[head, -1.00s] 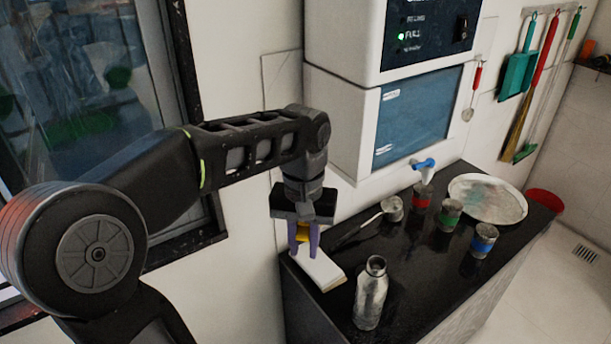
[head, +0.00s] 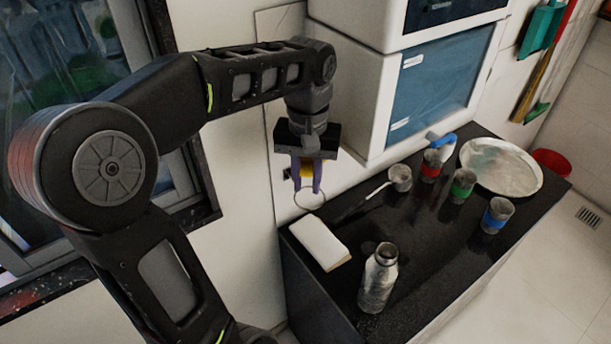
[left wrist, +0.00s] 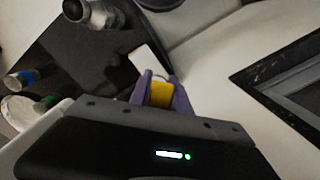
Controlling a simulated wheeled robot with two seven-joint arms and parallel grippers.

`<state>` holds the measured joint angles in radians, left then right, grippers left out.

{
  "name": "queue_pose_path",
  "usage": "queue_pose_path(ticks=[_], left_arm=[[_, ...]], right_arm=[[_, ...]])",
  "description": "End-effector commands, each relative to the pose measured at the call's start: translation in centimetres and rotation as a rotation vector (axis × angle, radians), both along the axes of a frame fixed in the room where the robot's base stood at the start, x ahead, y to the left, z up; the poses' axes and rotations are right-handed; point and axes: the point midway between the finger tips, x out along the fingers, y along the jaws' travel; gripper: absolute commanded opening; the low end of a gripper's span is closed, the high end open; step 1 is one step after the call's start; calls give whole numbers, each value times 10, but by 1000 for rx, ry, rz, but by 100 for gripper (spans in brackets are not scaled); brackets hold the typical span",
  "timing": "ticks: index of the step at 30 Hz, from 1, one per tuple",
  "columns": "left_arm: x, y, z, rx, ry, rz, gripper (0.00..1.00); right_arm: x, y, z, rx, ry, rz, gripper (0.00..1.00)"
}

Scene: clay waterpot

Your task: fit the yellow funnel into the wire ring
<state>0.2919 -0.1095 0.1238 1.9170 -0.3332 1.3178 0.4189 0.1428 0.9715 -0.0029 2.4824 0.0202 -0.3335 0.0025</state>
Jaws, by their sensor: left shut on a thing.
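My left gripper (head: 304,188) has purple fingers that point down, near the wall behind the counter. It is shut on the yellow funnel (head: 306,172), which is mostly hidden between the fingers. The funnel also shows as a yellow band between the fingers in the left wrist view (left wrist: 160,95). The thin wire ring (head: 309,209) shows just below the fingertips, close to the wall. I cannot tell whether the funnel's lower end is inside the ring or in front of it. My right gripper is not in view.
A white block (head: 319,243) lies at the counter's near left corner. A metal bottle (head: 378,280) stands to its right. Several cups, including a red-banded one (head: 430,166), and a round tray (head: 520,170) stand further right. A white dispenser (head: 350,110) rises behind.

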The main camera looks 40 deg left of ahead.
Motion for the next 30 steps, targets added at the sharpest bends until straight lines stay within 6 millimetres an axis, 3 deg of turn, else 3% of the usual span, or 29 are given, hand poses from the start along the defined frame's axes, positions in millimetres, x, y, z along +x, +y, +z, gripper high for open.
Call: queue_pose_path(ticks=[11, 30], left_arm=[[0, 3, -10, -1, 3, 3, 0], [-1, 3, -58, -2, 2, 3, 0]], right_arm=[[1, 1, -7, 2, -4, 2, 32], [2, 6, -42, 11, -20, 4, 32]])
